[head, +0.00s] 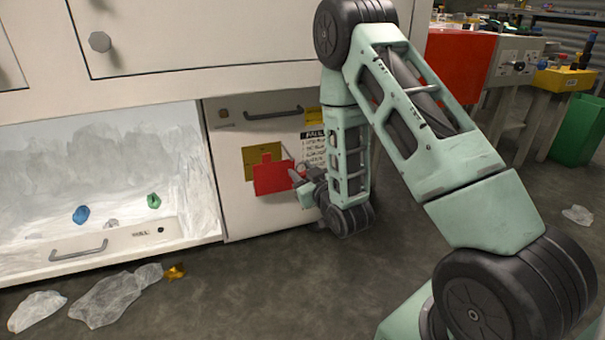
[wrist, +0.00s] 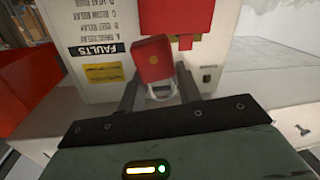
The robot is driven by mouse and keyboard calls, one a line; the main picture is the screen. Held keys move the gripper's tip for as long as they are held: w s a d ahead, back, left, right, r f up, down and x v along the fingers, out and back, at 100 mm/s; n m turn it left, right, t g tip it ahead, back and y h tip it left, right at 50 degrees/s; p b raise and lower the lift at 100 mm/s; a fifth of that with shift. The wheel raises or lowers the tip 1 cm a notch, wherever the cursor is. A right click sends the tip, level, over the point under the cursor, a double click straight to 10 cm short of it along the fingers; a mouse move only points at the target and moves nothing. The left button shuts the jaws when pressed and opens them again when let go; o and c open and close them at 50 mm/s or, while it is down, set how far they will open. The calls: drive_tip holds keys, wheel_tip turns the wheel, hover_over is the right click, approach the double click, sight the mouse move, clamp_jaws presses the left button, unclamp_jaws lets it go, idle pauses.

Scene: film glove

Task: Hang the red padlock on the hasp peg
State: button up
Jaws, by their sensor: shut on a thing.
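The red padlock (wrist: 152,58) is held between my fingers in the wrist view. Its body points away from my palm and its pale shackle (wrist: 161,90) lies near the finger roots. My gripper (wrist: 158,82) is shut on it. In the head view my gripper (head: 303,182) is in front of the white cabinet panel (head: 240,215), at the right side of a flat red shape (head: 272,176). That shape also shows beyond the padlock in the wrist view (wrist: 176,14). The padlock cannot be told apart clearly in the head view. I cannot make out the hasp peg for certain.
A black-and-white label (head: 313,145) is beside my forearm. A bar handle (head: 273,114) crosses the panel's top. An open white bay (head: 100,150) lies to the left. Clear film (head: 115,295) lies on the floor. A red cabinet (head: 458,68) stands behind my arm.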

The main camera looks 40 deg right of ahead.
sight(292, 160)
drive_tip(key=w+d+f, duration=0.1)
drive_tip(key=w+d, duration=0.1)
drive_tip(key=w, duration=0.6)
drive_tip(key=shift+w+d+f, duration=0.25)
drive_tip(key=shift+w, duration=0.15)
idle(0.6)
idle(0.6)
drive_tip(key=o, duration=1.1)
drive_tip(key=shift+s, duration=0.1)
